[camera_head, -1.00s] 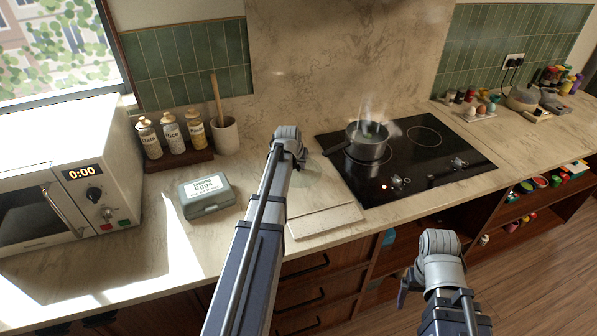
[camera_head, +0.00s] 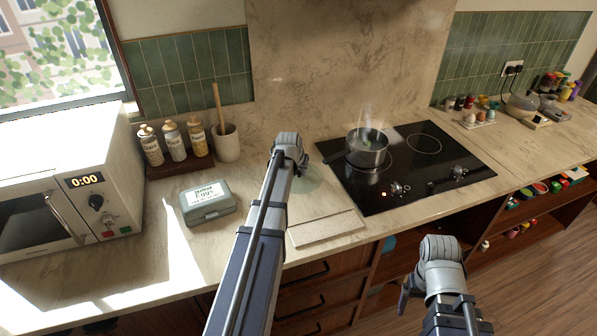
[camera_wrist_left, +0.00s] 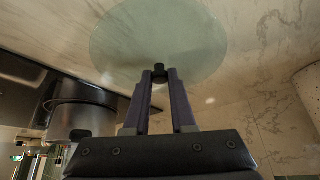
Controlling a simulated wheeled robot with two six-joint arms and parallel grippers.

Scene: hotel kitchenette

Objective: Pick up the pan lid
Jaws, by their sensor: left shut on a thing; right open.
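The pan lid is a round, pale green see-through disc. In the head view it shows partly (camera_head: 309,183) beside my left wrist, on or just above the counter left of the hob; I cannot tell which. In the left wrist view the whole lid (camera_wrist_left: 120,45) shows, with a small dark knob (camera_wrist_left: 159,70) at its near side. My left gripper (camera_wrist_left: 160,78) is shut on that knob; in the head view its fingers are mostly hidden by my arm. The pan (camera_head: 368,152) steams on the hob. My right gripper (camera_head: 405,292) is open and empty in front of the counter.
A pale board (camera_head: 326,230) lies at the counter's front edge, close to the lid. The black hob (camera_head: 440,176) is right.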

